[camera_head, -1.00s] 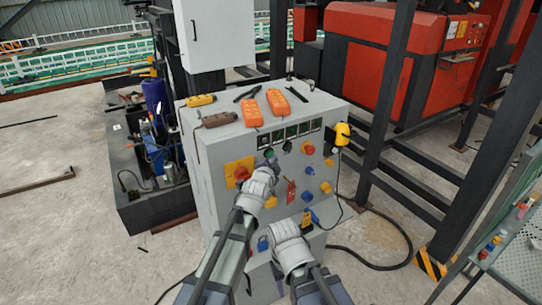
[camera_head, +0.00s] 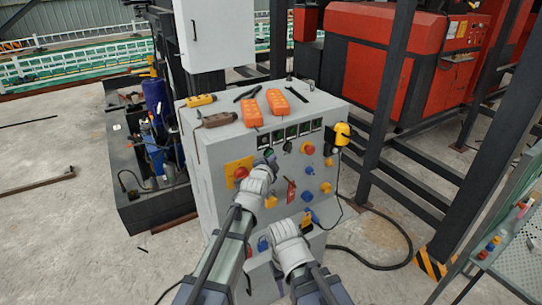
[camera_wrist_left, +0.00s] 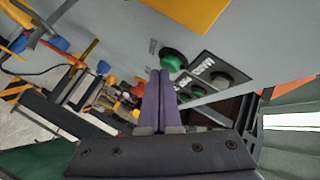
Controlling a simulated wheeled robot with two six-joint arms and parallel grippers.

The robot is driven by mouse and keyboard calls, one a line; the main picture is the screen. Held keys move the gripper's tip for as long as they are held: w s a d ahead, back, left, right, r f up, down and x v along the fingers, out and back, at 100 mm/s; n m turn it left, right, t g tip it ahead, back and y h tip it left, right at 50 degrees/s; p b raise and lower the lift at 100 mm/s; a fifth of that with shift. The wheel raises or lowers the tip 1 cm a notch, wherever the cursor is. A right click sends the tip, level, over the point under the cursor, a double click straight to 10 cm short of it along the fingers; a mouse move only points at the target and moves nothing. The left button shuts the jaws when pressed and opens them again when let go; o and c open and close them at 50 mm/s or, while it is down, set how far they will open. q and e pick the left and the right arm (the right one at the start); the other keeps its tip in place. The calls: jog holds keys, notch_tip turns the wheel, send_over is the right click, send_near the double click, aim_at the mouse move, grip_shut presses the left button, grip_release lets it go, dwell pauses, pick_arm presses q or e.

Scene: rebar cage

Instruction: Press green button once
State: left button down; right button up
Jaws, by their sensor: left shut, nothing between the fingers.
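The green button (camera_wrist_left: 173,60) sits on the grey face of the control cabinet (camera_head: 215,160), beside a yellow plate in the left wrist view. My left gripper (camera_head: 269,158) is at the upper part of the cabinet front. Its two dark fingers (camera_wrist_left: 160,73) are shut together with nothing between them. In the left wrist view their tips are right beside the green button's lower edge; I cannot tell if they touch it. In the head view the gripper largely hides the button. My right gripper (camera_head: 304,222) is low in front of the cabinet, its fingers unclear.
A red button on a yellow plate (camera_head: 239,171) is left of my left gripper. Other knobs and a red button (camera_head: 308,147) are to the right. Orange remotes (camera_head: 278,102) lie on the cabinet top. A black cable (camera_head: 390,266) runs along the floor.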

pick_arm(q)
jog(key=shift+w+a, duration=0.3)
jog(key=shift+w, duration=0.15)
dwell(0.5)
dwell(0.3)
jog(key=shift+s+d, duration=0.3)
jog(key=shift+s, duration=0.25)
jog(key=shift+s+d, duration=0.3)
jog(key=shift+s, duration=0.2)
jog(key=shift+s+d, duration=0.45)
jog(key=shift+s, duration=0.3)
jog(key=shift+s+d, duration=0.4)
jog(key=shift+s, duration=0.3)
jog(key=shift+s+d, duration=0.45)
jog(key=shift+s, duration=0.3)
